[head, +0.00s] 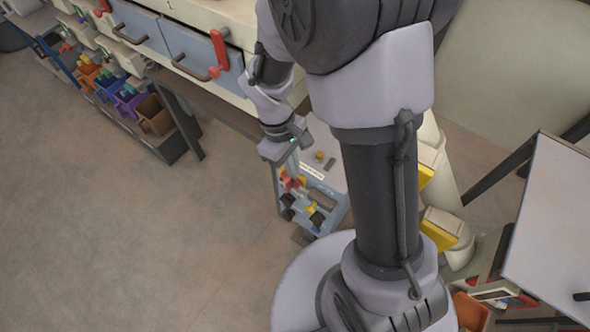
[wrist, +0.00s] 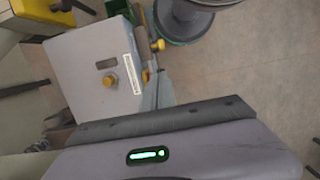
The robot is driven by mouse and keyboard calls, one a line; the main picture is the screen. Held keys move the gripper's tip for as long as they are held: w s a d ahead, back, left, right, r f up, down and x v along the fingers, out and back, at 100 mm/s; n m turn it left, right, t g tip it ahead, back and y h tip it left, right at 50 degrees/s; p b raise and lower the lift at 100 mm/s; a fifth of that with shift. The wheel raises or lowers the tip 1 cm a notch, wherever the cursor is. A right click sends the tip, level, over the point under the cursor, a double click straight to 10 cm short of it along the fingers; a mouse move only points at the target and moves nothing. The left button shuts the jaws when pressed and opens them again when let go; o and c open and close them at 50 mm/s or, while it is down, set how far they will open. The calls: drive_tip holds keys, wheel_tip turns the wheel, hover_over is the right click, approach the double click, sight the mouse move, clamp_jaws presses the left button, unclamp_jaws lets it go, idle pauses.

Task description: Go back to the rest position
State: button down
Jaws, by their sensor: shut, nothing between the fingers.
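My gripper (head: 292,163) hangs at the end of my folded arm, just left of my column in the head view. It is above a small grey-blue cart (head: 325,188), and its fingers are small and partly hard to make out there. In the wrist view my gripper (wrist: 157,88) shows as a narrow grey shape beyond the dark-edged housing with a green light. It is shut and holds nothing. The cart's pale top (wrist: 88,75), with a yellow knob and a dark slot, lies left of the fingers.
Coloured bins (head: 130,98) sit on a low rack at upper left. A pale panel (head: 552,215) is at right, near yellow-fronted parts (head: 440,228). The floor (head: 120,240) at left is clear.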

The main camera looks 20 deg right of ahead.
idle(0.4)
drive_tip(key=s+a+r+m+t+y+b, duration=0.1)
drive_tip(key=s+r+m+t+y+b, duration=0.1)
drive_tip(key=s+r+m+t, duration=0.5)
drive_tip(key=s+a+r+m+t+y+b, duration=0.1)
drive_tip(key=s+r+m+b, duration=0.3)
drive_tip(key=r, duration=0.8)
drive_tip(key=w+f+n+g+h+p, duration=0.2)
drive_tip(key=w+f+n+g+p, duration=0.45)
drive_tip(key=w+f, duration=0.6)
drive_tip(key=s+d+f+n+b, duration=0.1)
drive_tip(key=f+b, duration=0.1)
drive_tip(key=f, duration=0.4)
drive_tip(key=s+d+f+n+g+b, duration=0.1)
drive_tip(key=s+d+f+n+b, duration=0.1)
drive_tip(key=f, duration=0.4)
drive_tip(key=s+d+f+n+h+b, duration=0.1)
drive_tip(key=s+f+b, duration=0.1)
drive_tip(key=f, duration=0.4)
drive_tip(key=shift+d+b, duration=0.15)
drive_tip(key=shift+b, duration=0.75)
